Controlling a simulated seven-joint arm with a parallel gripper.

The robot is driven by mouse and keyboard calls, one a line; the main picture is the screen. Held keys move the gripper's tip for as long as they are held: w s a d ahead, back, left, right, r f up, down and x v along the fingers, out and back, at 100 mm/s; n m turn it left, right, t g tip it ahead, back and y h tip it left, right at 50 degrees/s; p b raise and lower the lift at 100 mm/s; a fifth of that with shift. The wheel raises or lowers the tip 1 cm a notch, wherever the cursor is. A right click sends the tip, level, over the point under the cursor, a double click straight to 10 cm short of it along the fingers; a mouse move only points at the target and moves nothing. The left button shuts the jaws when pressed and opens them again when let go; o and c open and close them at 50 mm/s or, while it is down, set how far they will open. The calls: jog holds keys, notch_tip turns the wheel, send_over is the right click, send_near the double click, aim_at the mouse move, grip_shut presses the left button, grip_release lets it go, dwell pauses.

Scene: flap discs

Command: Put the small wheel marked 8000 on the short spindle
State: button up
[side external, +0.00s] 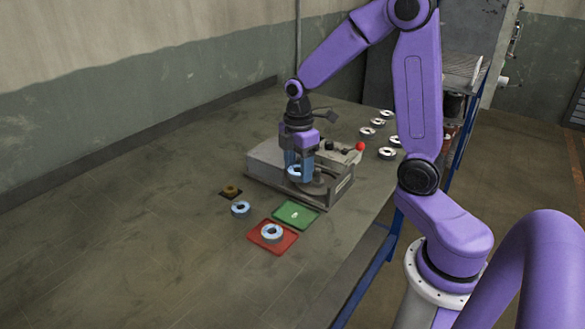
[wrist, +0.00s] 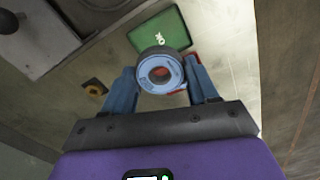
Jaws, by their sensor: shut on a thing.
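My gripper (side external: 300,174) is shut on a small wheel (side external: 294,171) with a light blue face and dark rim. In the wrist view, the wheel (wrist: 143,84) sits between the two blue fingers, with its centre hole open to view. Any number on it is too small to read. I cannot make out a short spindle, or whether the wheel touches anything.
A green tray (side external: 283,214) with a white mark and a red tray (side external: 290,243) bearing a wheel (side external: 272,232) lie in front. Another wheel (side external: 241,209) and a brass-coloured ring (side external: 231,190) lie left. Several wheels (side external: 387,153) stand back right, beyond a red knob (side external: 360,146).

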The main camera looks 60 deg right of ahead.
aim_at(318, 169)
jog(key=d+m, duration=0.1)
jog(key=d, duration=0.3)
jog(key=w+d+f+m, duration=0.1)
jog(key=d+m, duration=0.1)
jog(key=d, duration=0.3)
jog(key=w+d+m, duration=0.1)
jog(key=d+m, duration=0.1)
jog(key=d, duration=0.2)
jog(key=shift+w+d+f, duration=0.15)
jog(key=shift+d+f, duration=0.15)
jog(key=shift+d, duration=0.1)
jog(key=shift+f, duration=1.75)
jog(key=shift+f, duration=2.6)
jog(key=o, duration=1.4)
jog(key=shift+r, duration=0.1)
jog(key=shift+r, duration=3.7)
